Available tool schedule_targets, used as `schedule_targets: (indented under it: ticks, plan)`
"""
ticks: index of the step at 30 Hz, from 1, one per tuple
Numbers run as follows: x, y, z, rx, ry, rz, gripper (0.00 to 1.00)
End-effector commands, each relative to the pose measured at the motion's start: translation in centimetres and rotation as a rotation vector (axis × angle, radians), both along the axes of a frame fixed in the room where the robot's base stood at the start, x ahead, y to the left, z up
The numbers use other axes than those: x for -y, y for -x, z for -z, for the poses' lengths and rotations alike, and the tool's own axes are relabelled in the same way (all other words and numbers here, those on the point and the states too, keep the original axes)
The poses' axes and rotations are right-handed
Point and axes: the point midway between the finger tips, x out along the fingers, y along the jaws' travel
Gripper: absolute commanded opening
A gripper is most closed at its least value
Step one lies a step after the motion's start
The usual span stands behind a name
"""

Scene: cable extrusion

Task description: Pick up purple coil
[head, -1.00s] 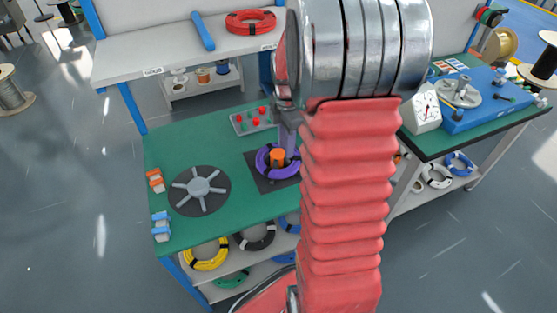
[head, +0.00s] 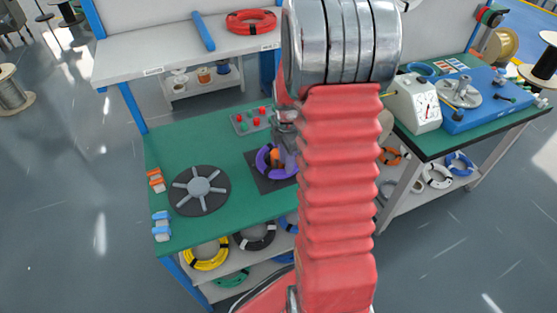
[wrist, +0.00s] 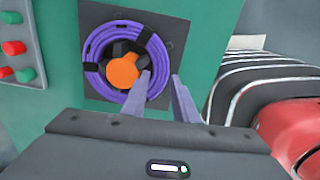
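The purple coil (wrist: 93,50) lies around a dark core with an orange hub (wrist: 122,71) on a dark square pad (wrist: 178,32). In the head view the coil (head: 263,160) is on the green table, partly hidden by my gripper (head: 284,152). In the wrist view my gripper (wrist: 160,76) has its two fingers apart. One fingertip is at the inner side of the coil's right part and the other is near its outer edge, with the ring between them. Some gap seems to remain; contact cannot be clearly seen.
A grey spoked disc (head: 199,186) lies left of the coil. A panel with red and green buttons (head: 252,120) stands behind it. Orange clips (head: 156,180) and blue clips (head: 161,226) line the table's left edge.

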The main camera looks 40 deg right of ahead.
Motion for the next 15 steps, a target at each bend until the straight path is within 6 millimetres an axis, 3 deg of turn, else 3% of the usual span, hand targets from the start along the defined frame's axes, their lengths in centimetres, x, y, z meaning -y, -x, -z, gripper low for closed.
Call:
schedule_targets:
  ticks: [6, 15]
  plan:
    - [0.0, 0.2, 2.9, -0.004, -0.001, 0.001, 0.26]
    - [0.0, 0.1, 3.6, -0.001, 0.002, 0.001, 0.26]
